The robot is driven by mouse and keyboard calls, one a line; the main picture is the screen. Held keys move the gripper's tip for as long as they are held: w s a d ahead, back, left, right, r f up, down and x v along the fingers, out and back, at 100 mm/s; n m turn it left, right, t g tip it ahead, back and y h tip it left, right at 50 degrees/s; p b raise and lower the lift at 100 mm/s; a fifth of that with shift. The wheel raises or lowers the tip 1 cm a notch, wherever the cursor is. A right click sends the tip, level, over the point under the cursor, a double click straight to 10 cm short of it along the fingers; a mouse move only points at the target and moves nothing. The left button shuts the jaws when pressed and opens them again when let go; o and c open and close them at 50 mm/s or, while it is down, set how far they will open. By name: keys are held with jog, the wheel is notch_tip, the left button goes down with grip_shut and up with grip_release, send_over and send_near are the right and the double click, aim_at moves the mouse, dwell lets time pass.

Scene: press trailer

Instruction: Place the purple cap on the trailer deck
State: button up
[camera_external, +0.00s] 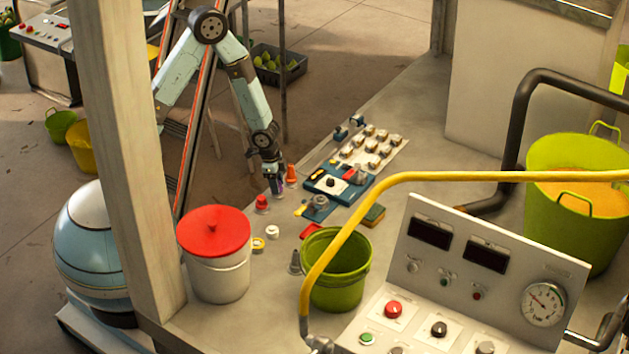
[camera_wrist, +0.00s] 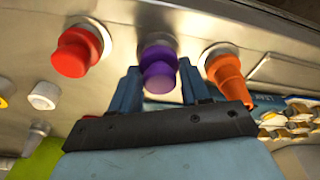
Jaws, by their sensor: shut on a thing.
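The purple cap (camera_wrist: 160,68) is between the two fingers of my gripper (camera_wrist: 160,85) in the wrist view. My gripper is shut on it. In the external view my gripper (camera_external: 277,186) is low over the trailer deck (camera_external: 405,105), between a red cap (camera_external: 262,202) and an orange cone-shaped cap (camera_external: 291,173). Only a sliver of purple shows there. A pale round base shows behind the purple cap in the wrist view; I cannot tell whether the cap touches it.
A white cap (camera_external: 272,232), a yellow ring (camera_external: 258,244) and a grey cone (camera_external: 295,262) stand nearby. A red-lidded bucket (camera_external: 218,270), a green bucket (camera_external: 345,292) and a blue panel (camera_external: 350,192) flank them. A yellow pipe (camera_external: 450,177) crosses in front.

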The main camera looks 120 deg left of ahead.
notch_tip(320, 180, up, 9)
jog(key=shift+r, duration=0.1)
jog(key=w+d+r+m, duration=0.1)
jog(key=w+d+m, duration=0.4)
jog(key=w+d, duration=1.45)
jog(key=w+d+r+m, duration=0.1)
jog(key=w+d, duration=0.3)
jog(key=d, duration=0.4)
jog(key=w+d+m+h, duration=0.1)
jog(key=w+d+m, duration=0.15)
jog(key=d, duration=0.65)
jog(key=w+d+r, duration=0.1)
jog(key=w+d, duration=0.3)
jog(key=d, duration=0.4)
send_near(310, 332)
jog(key=shift+w+f, duration=0.3)
jog(key=shift+f, duration=1.95)
